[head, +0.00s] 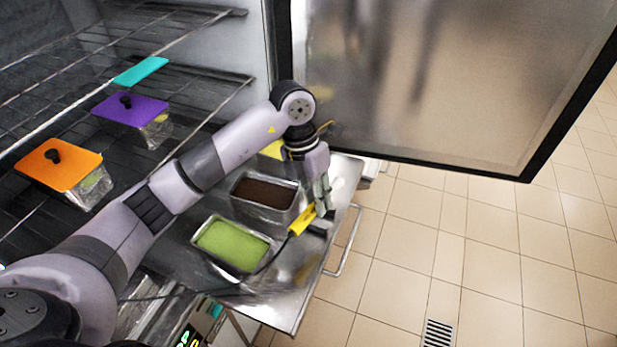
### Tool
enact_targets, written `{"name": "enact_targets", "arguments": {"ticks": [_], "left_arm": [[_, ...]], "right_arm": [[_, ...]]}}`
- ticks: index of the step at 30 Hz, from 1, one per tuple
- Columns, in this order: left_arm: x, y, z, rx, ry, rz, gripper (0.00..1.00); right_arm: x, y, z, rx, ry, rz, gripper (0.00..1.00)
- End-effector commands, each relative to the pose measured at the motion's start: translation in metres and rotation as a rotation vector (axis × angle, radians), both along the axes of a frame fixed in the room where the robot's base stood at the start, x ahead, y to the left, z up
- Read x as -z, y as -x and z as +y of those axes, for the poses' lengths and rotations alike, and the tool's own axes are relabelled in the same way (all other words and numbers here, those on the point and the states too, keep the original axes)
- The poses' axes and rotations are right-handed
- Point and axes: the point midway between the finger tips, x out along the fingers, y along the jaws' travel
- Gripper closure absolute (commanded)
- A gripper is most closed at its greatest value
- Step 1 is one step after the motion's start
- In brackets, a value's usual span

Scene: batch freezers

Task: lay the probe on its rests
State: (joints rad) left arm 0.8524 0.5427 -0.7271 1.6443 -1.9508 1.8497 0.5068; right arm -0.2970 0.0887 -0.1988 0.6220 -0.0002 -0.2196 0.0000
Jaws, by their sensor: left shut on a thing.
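The probe (302,219) has a yellow handle, with a dark cable running from its lower end toward the lower left. My left gripper (323,207) comes down from above and is shut on the probe, over the right part of the steel cart top (288,306). Small dark pieces beside the gripper fingers, at the right side of the cart top, may be the rests (318,230). The gripper and probe partly cover them, and I cannot tell whether the probe touches them. My right gripper is not in view.
A steel pan of green mix (234,244) and a pan of brown mix (264,193) stand left of the probe. Wire shelves hold tubs with orange (60,164) and purple (131,108) lids. An open steel door (420,80) stands behind. The tiled floor at right is clear.

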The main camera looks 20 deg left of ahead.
Motion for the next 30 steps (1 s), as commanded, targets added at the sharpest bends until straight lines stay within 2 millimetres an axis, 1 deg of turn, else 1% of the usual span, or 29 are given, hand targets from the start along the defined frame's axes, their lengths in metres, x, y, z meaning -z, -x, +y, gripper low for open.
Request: {"name": "enact_targets", "arguments": {"ticks": [1,3,7,11,17,30], "left_arm": [[0.0,-0.001,-0.001,-0.075,0.009,0.004,1.0],[0.001,-0.004,-0.002,-0.161,0.016,0.003,1.0],[0.004,-0.006,-0.002,-0.242,0.021,0.004,1.0],[0.007,-0.007,-0.002,-0.256,0.022,0.004,1.0],[0.017,-0.007,-0.002,-0.253,0.022,0.004,1.0],[0.052,-0.007,-0.002,-0.252,0.022,0.004,1.0]], "right_arm": [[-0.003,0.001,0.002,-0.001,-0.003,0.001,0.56],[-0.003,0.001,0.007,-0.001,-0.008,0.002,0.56],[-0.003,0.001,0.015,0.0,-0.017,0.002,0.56],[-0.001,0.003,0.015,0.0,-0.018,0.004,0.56],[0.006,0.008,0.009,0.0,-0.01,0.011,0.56],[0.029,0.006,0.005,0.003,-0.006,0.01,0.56]]}}
